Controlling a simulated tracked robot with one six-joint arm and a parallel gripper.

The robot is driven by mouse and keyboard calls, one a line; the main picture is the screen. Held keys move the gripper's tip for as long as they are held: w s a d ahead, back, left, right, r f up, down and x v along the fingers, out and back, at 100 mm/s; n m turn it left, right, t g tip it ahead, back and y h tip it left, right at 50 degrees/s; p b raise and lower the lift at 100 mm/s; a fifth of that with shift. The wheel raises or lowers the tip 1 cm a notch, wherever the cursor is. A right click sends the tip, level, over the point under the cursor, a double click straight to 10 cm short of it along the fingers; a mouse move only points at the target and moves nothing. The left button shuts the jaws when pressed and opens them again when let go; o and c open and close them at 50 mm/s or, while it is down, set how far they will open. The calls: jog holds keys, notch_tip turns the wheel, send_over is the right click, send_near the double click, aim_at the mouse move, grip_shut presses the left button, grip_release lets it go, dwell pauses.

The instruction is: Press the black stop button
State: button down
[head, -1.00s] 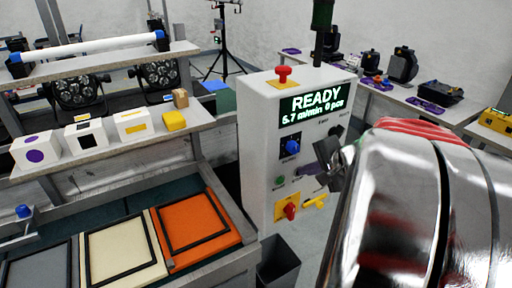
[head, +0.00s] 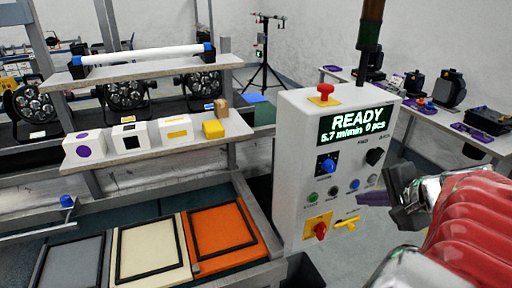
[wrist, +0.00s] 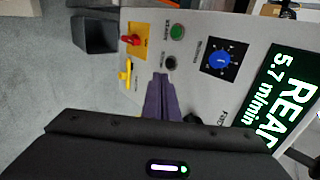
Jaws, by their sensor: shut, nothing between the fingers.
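The black stop button (head: 334,190) is a small round button on the front of the white control cabinet (head: 291,150), between a green button (head: 312,198) and a blue one (head: 354,185). In the wrist view the black button (wrist: 170,62) shows just beyond my fingertips, beside the green button (wrist: 177,32). My gripper (wrist: 162,77) has purple fingers that are shut and empty, pointing at the panel. In the head view my gripper (head: 364,199) is at the lower right of the panel. I cannot tell how wide the gap to the button is.
A red mushroom button (head: 325,92) tops the cabinet. A blue dial (head: 328,166), a red rotary switch (head: 320,230) on a yellow plate and a yellow key-like handle (head: 347,223) are near the button row. A dark bin (wrist: 95,33) stands by the cabinet's foot.

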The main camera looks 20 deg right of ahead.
jog(key=v, duration=0.3)
jog(key=shift+s+r, duration=0.15)
jog(key=shift+s, duration=0.05)
dwell(0.5)
